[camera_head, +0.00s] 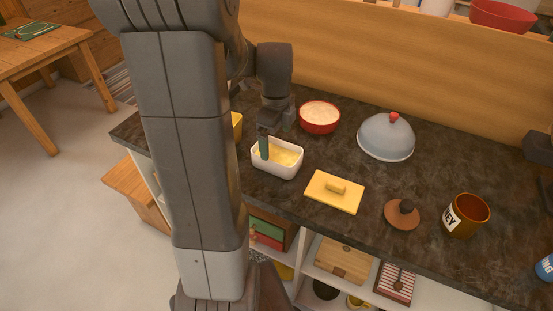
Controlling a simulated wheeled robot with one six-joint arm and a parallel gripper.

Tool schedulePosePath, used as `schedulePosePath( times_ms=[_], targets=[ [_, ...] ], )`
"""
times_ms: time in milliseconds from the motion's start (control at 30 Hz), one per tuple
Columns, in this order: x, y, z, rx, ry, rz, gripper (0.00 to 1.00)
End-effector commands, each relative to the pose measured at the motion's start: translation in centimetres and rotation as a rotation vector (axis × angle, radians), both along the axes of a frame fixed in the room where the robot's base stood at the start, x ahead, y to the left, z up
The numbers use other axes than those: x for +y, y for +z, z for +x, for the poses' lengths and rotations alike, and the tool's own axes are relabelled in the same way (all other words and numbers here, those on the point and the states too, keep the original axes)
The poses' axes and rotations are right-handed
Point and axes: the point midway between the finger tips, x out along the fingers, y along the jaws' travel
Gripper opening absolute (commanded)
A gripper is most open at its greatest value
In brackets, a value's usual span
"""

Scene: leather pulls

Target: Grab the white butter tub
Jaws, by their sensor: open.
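The white butter tub (283,171) stands upright and uncovered on the dark counter, with pale yellow butter inside. My gripper (270,140) is open and reaches down at the tub's far left part. A dark green upright piece, which looks like one of its fingers, shows against the inside of the tub. The other fingertip is not clear, and I cannot tell whether either finger touches the tub.
A red bowl (320,128) of pale contents and a grey dome with red knob (386,142) stand behind. A brown lid (400,218) and honey pot (466,218) stand right. A yellow object (237,124) is partly hidden by my arm. Shelves (310,258) lie below the counter's front edge.

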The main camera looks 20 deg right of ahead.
Motion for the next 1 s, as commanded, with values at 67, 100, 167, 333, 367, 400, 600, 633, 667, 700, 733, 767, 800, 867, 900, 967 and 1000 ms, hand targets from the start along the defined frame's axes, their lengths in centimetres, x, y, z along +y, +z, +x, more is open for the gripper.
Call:
schedulePosePath(
  times_ms=[67,100,167,333,367,400,600,633,667,700,733,767,800,867,900,967,1000],
  targets=[
    [0.1,-1.1,-0.4,0.005,0.000,0.003,1.00],
    [0.1,-1.8,-0.6,0.006,0.000,0.003,1.00],
    [0.1,-2.7,-0.9,0.006,-0.001,0.003,1.00],
    [0.1,-4.5,-0.7,0.004,0.000,0.002,1.00],
    [0.1,-4.6,-0.7,0.003,0.000,0.002,1.00],
    [0.1,-4.6,-0.7,0.002,0.000,0.001,1.00],
    [0.1,-4.6,-0.7,0.001,0.000,0.001,0.98],
    [0.1,-4.6,-0.7,0.001,0.000,0.001,0.92],
    [0.1,-4.6,-0.7,0.001,0.000,0.001,0.86],
    [0.1,-4.6,-0.7,0.001,0.000,0.001,0.78],
    [0.1,-4.6,-0.7,0.001,0.000,0.001,0.72],
    [0.1,-4.6,-0.7,0.001,0.000,0.001,0.67],
    [0.1,-4.6,-0.7,0.001,0.000,0.001,0.59],
    [0.1,-4.6,-0.7,0.001,0.000,0.001,0.47],
    [0.1,-4.6,-0.7,0.000,0.000,0.000,0.45],
    [0.1,-4.6,-0.7,0.000,0.000,0.000,0.45],
    [0.1,-4.6,-0.7,0.000,0.000,0.000,0.45]
  ],
)
